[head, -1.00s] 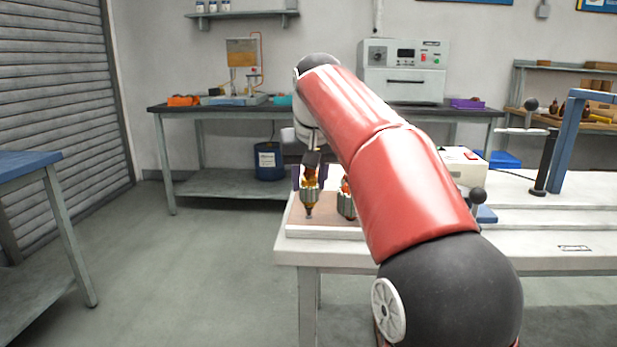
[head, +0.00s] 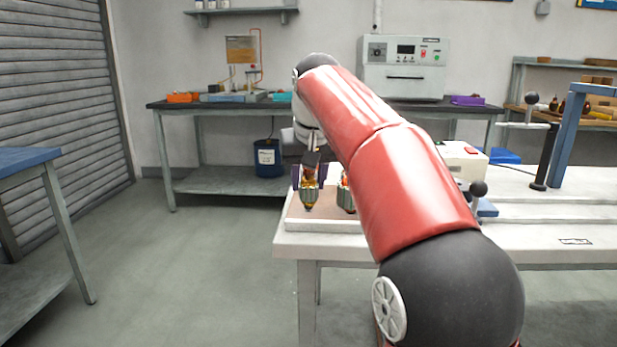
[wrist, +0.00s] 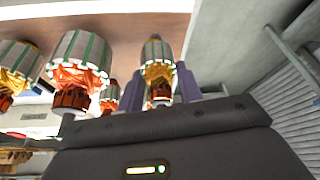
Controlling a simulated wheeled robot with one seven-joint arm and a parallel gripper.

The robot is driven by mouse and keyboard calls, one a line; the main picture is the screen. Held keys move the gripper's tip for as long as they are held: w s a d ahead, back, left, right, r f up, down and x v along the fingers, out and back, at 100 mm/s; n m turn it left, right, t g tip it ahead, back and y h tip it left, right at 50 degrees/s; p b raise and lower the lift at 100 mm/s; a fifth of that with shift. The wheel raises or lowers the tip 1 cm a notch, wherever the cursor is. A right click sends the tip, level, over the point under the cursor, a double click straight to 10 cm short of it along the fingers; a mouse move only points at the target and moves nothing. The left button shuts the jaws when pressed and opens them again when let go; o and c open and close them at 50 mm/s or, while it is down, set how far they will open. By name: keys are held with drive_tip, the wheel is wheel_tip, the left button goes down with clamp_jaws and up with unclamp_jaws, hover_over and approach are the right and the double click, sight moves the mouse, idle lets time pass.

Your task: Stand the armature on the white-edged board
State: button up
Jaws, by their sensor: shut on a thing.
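My gripper (head: 309,176) is shut on an armature (head: 309,198), a ribbed core with orange-copper windings. It is held roughly upright over the left part of the white-edged board (head: 325,225), which has a brown top. I cannot tell whether its lower end touches the board. In the wrist view the held armature (wrist: 158,66) sits between the purple fingers of my gripper (wrist: 160,84), in front of the brown board top (wrist: 125,30). A second armature (head: 346,198) stands on the board just right of it, partly hidden by my arm.
In the wrist view other armatures (wrist: 80,58) stand left of my gripper. A small white-topped box (head: 462,160) and a black-knobbed lever (head: 478,190) are on the bench (head: 560,235) to the right. The board lies near the bench's left end, with open floor beyond.

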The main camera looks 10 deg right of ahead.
drive_tip(key=shift+f, duration=0.4)
idle(0.6)
drive_tip(key=o, duration=1.2)
drive_tip(key=p+v, duration=0.1)
drive_tip(key=v, duration=0.6)
drive_tip(key=shift+s+r+p, duration=0.2)
drive_tip(key=shift+r+p, duration=0.15)
drive_tip(key=shift+p, duration=0.05)
drive_tip(key=p+v, duration=0.2)
drive_tip(key=v, duration=0.5)
drive_tip(key=shift+n+t, duration=0.3)
drive_tip(key=shift+t, duration=0.3)
drive_tip(key=s+f, duration=0.8)
drive_tip(key=f, duration=0.1)
drive_tip(key=s+f, duration=0.7)
drive_tip(key=f, duration=0.3)
drive_tip(key=s+f, duration=0.8)
drive_tip(key=f, duration=0.2)
drive_tip(key=shift+s+f, duration=0.15)
drive_tip(key=shift+s, duration=0.15)
